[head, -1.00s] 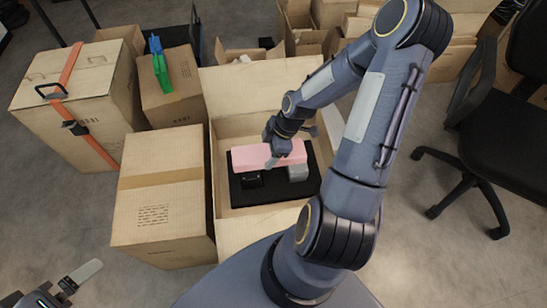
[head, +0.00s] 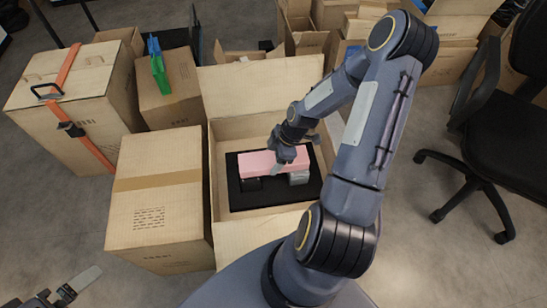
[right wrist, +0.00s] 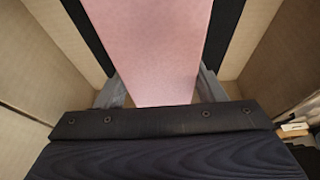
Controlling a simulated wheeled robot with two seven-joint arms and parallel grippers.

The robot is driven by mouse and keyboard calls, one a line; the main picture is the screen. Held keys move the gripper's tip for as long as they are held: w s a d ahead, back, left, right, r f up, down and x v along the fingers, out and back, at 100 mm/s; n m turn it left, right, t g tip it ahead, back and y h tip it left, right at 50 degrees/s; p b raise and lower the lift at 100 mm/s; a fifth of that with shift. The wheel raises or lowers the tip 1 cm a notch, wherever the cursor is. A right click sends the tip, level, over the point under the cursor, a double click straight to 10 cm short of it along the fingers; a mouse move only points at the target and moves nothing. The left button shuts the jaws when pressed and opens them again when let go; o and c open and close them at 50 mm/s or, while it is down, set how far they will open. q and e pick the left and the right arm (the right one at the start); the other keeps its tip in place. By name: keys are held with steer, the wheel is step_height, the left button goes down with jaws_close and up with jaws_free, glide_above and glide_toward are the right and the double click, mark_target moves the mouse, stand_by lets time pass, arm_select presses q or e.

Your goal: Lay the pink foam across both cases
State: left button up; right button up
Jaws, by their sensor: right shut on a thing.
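The pink foam (head: 258,163) is a long block lying crosswise over the black insert in the open carton. The black case (head: 250,184) shows below its left part and the grey case (head: 299,178) below its right end. The foam hides most of both; I cannot tell whether it touches them. My right gripper (head: 281,167) is shut on the foam near its middle. In the right wrist view, the foam (right wrist: 150,45) sits between the two grey fingers (right wrist: 160,92). My left gripper (head: 78,287) is at the lower left corner, partly cut off, away from the carton.
The open carton (head: 222,130) has walls around the black insert (head: 238,203). A closed carton (head: 160,215) stands close on its left, and a strapped carton (head: 60,110) behind that. An office chair (head: 490,120) stands at the right.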

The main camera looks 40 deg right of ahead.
steer(key=shift+f, duration=0.25)
steer(key=o, duration=1)
steer(key=shift+r, duration=0.15)
steer(key=shift+r+p, duration=0.3)
steer(key=shift+r, duration=0.05)
steer(key=p+v, duration=0.4)
steer(key=v, duration=0.7)
steer(key=s+a+r+m+h, duration=0.1)
steer(key=s+a+r+m, duration=0.15)
steer(key=r, duration=0.45)
steer(key=s+a+r+m+h, duration=0.1)
steer(key=a+r+m, duration=0.25)
steer(key=r, duration=0.35)
steer(key=s+a+r+m+t, duration=0.1)
steer(key=s+a+r+m, duration=0.1)
steer(key=s+a, duration=0.1)
steer(key=s+a+r+m+t+y, duration=0.1)
steer(key=s+a+r+m, duration=0.2)
steer(key=s+a+r+m+t+y, duration=0.1)
steer(key=s+a+r+m, duration=0.2)
steer(key=shift+s+a+p, duration=0.1)
steer(key=shift+s+p, duration=0.05)
steer(key=shift+p, duration=0.15)
